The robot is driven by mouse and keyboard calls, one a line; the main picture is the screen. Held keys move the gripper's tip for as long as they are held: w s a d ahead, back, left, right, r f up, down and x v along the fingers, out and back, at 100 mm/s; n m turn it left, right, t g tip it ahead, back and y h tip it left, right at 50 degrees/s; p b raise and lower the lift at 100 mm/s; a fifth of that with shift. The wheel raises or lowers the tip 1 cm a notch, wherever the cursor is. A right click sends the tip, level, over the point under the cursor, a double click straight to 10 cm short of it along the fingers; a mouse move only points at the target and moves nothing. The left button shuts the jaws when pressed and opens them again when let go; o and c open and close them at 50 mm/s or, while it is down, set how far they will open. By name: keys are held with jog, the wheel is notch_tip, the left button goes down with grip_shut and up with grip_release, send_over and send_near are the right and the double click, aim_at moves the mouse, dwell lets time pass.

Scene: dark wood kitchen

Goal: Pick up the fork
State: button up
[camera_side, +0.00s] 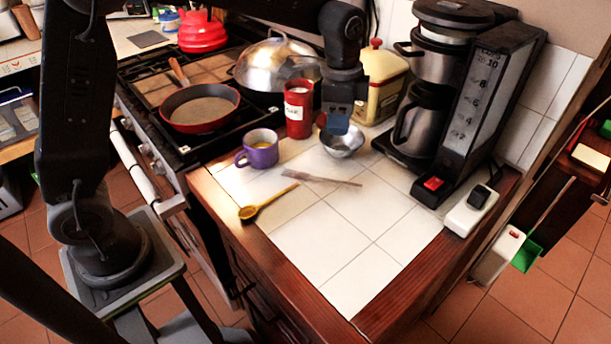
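The fork (322,179) lies flat on the white tiled counter, a thin pale grey-brown shape running left to right. Its fine detail is blurred. My gripper (338,124) points down above and behind the fork, in front of the metal bowl in the picture. It is apart from the fork. Its fingers are small and seen edge-on, so I cannot tell whether they are open or shut. I see nothing held in it.
A wooden spoon (268,203) and purple mug (261,149) are left of the fork. A metal bowl (342,145), red cup (298,110), yellow tin (380,85) and coffee maker (465,110) stand behind. The front tiles (345,240) are clear.

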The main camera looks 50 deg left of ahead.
notch_tip(320, 180, down, 3)
jog(key=w+d+m, duration=0.1)
jog(key=w, duration=0.1)
send_over(343, 182)
jog(key=shift+g, duration=0.3)
notch_tip(343, 182, down, 8)
jog(key=shift+w+f, duration=0.1)
jog(key=shift+f, duration=2.8)
jog(key=shift+c, duration=0.5)
grip_shut()
